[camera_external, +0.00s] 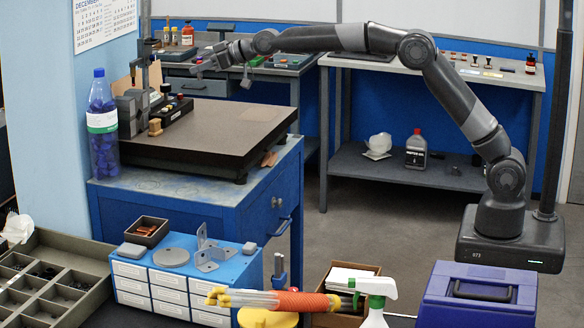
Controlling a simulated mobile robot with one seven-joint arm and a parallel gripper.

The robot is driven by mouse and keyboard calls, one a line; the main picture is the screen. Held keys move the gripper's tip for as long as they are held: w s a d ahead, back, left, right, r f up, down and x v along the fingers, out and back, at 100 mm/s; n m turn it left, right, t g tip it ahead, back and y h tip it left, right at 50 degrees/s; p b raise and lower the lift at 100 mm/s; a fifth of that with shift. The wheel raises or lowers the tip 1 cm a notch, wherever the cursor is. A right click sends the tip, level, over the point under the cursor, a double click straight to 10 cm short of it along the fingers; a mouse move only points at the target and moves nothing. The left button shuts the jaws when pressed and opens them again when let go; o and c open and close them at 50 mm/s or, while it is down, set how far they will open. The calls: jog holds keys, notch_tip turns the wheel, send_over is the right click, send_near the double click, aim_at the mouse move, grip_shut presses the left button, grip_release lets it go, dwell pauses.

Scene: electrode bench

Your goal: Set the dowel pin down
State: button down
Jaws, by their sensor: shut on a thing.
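My gripper (199,67) is at the end of my arm, which reaches left across the back of the room. It appears above the back edge of the dark surface plate (218,150) on the blue cabinet, in front of the rear bench. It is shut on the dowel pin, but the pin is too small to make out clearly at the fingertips. I cannot tell how high the gripper is above the surfaces beneath it.
Grey blocks (131,111) and small fixtures crowd the plate's left side; its middle and right are mostly clear. A blue bottle (102,124) stands beside the plate. The rear bench (283,70) holds bottles and small boxes. A drawer unit (186,284) is in front.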

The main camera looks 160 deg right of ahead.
jog(key=shift+w+d+f, duration=0.45)
jog(key=shift+w+f, duration=1.35)
jog(key=shift+w+d+f, duration=0.5)
jog(key=shift+w+f, duration=1.25)
jog(key=shift+w, duration=0.05)
jog(key=shift+w+d+f, duration=0.45)
jog(key=shift+w+f, duration=1.35)
jog(key=shift+f, duration=0.25)
jog(key=shift+f, duration=0.35)
jog(key=c, duration=1.4)
grip_release()
jog(key=shift+f, duration=0.15)
jog(key=r+v, duration=0.1)
jog(key=v, duration=1.1)
jog(key=shift+r, duration=0.2)
